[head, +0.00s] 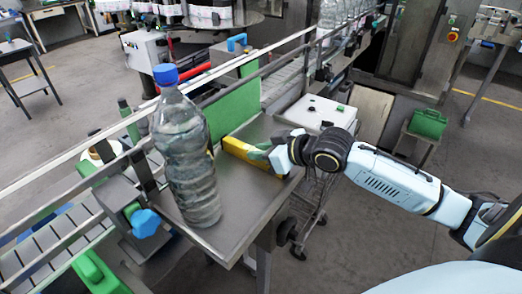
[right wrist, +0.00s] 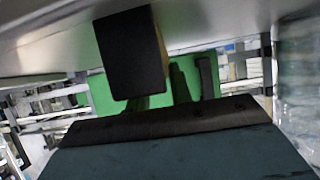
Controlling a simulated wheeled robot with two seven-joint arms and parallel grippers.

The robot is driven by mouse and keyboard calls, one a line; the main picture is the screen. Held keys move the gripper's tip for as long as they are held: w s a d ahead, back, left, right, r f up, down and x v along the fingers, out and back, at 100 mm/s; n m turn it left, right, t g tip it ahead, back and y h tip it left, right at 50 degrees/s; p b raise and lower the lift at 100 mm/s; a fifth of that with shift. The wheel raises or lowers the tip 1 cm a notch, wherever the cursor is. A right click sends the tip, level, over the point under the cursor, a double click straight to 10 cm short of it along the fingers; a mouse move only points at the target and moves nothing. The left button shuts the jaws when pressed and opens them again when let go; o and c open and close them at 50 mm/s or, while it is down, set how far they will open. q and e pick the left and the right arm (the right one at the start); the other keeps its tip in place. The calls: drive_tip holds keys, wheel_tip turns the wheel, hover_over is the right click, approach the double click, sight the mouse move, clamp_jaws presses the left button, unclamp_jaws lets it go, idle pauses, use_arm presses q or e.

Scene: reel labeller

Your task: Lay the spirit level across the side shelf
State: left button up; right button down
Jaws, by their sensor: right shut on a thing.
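The yellow spirit level (head: 248,154) is at the far right part of the metal side shelf (head: 240,196). My right gripper (head: 272,156) is shut on its near right end, reaching in from the right. The level looks low and roughly flat over the shelf; I cannot tell whether it rests on it or is slightly above. In the right wrist view a dark block (right wrist: 133,55) shows close up, and I cannot tell if it is a finger or the level's end. My left gripper is not in view.
A large clear bottle with a blue cap (head: 187,160) stands on the shelf's left part. A conveyor with guide rails (head: 60,245) runs along the shelf's left side. A green panel (head: 232,108) rises behind. A white box (head: 318,113) stands behind right. The shelf's front middle is bare.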

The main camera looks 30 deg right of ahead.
drive_tip(key=c, duration=1.3)
unclamp_jaws()
drive_tip(key=shift+o, duration=0.2)
drive_tip(key=v, duration=1.2)
drive_tip(key=shift+p, duration=0.3)
drive_tip(key=shift+d, duration=0.1)
